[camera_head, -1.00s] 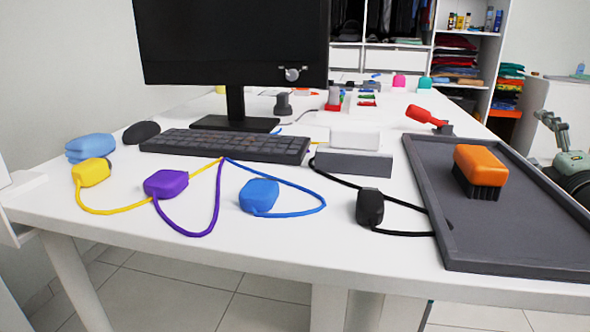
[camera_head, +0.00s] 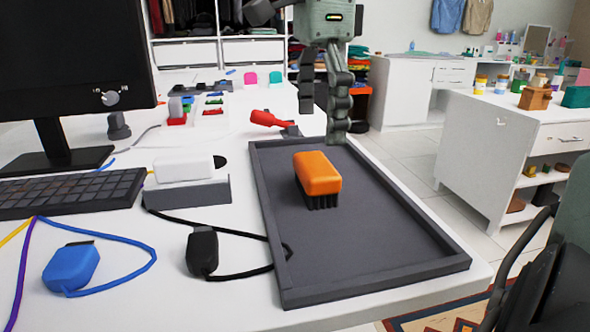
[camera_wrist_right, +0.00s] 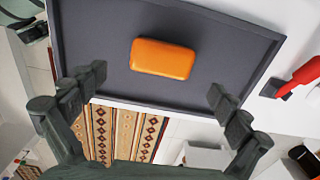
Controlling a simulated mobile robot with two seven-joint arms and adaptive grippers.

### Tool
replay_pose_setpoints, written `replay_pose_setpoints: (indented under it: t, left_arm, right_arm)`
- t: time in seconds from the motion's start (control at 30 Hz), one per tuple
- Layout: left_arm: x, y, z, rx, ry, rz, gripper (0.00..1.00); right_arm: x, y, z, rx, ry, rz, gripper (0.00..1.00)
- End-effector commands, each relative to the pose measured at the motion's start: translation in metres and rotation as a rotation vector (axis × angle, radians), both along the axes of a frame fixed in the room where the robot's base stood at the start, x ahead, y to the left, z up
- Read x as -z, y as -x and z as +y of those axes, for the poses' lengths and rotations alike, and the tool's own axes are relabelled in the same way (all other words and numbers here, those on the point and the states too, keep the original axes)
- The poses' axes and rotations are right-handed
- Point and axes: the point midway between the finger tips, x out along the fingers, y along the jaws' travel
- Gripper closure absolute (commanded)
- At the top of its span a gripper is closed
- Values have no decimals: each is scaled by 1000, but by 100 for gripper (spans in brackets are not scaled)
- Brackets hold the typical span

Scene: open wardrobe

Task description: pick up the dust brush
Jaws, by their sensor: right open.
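The dust brush (camera_head: 317,174) has an orange back and dark bristles. It lies bristles down on the dark grey tray (camera_head: 408,268), toward the tray's left side in the head view. My right gripper (camera_head: 338,125) is above the tray's far part, pointing down, with its fingers apart and nothing between them. In the right wrist view the brush (camera_wrist_right: 162,58) lies beyond the open fingertips (camera_wrist_right: 158,82), roughly centred between them and not touched. The left gripper is not in view.
A red-handled tool (camera_head: 268,119) lies just past the tray's far left corner. A white box on a grey block (camera_head: 187,192), a black corded block (camera_head: 202,251) and a blue one (camera_head: 71,267) are left of the tray. A monitor (camera_head: 70,65) stands at far left.

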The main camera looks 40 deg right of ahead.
Motion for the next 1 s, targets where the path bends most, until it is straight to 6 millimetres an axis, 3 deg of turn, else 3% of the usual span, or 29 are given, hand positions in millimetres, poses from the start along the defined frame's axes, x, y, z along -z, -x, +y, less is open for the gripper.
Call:
replay_pose_setpoints:
  t: [0.5,0.77,1.0]
  left_arm:
    - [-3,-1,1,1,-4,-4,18]
    - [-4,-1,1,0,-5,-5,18]
    - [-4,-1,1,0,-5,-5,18]
  right_arm:
    - [67,-3,-1,2,-5,2,0]
    - [71,-3,-1,4,-5,-1,0]
    - [70,-3,-1,4,-5,-1,27]
